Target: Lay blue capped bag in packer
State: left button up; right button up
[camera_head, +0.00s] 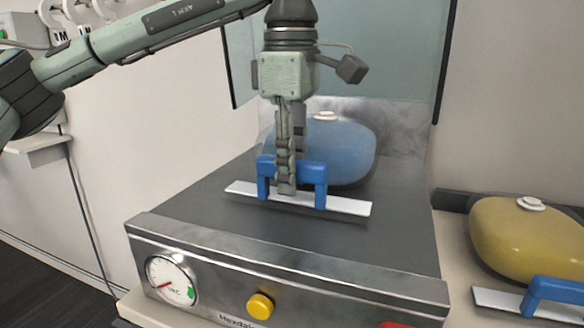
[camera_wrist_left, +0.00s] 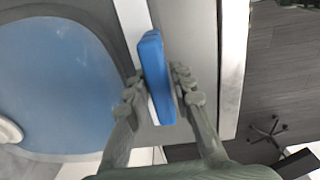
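The blue capped bag (camera_head: 345,150) is over the dark bed of the packer (camera_head: 400,235), with its white cap (camera_head: 326,116) at the far side. Its blue handle (camera_head: 320,186) stands on a white strip (camera_head: 350,206) at the near side. My left gripper (camera_head: 287,180) points straight down at the handle. In the left wrist view its fingers (camera_wrist_left: 160,82) close on both sides of the blue handle (camera_wrist_left: 156,65), and the bag (camera_wrist_left: 65,85) lies to the left. A shadow shows under the strip; I cannot tell whether the bag fully rests. My right gripper is not in view.
A yellow capped bag (camera_head: 530,240) with a blue handle (camera_head: 555,293) lies on the counter at right. The packer's front panel has a gauge (camera_head: 172,281) and a yellow button (camera_head: 260,306). Its clear raised lid (camera_head: 385,60) stands behind the bag.

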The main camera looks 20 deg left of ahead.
pick_arm(q)
jog(key=shift+o, duration=1.1)
jog(key=shift+r, duration=0.1)
jog(key=shift+r, duration=0.15)
notch_tip(320, 180, up, 12)
jog(key=shift+s, duration=0.15)
jog(key=shift+c, duration=0.6)
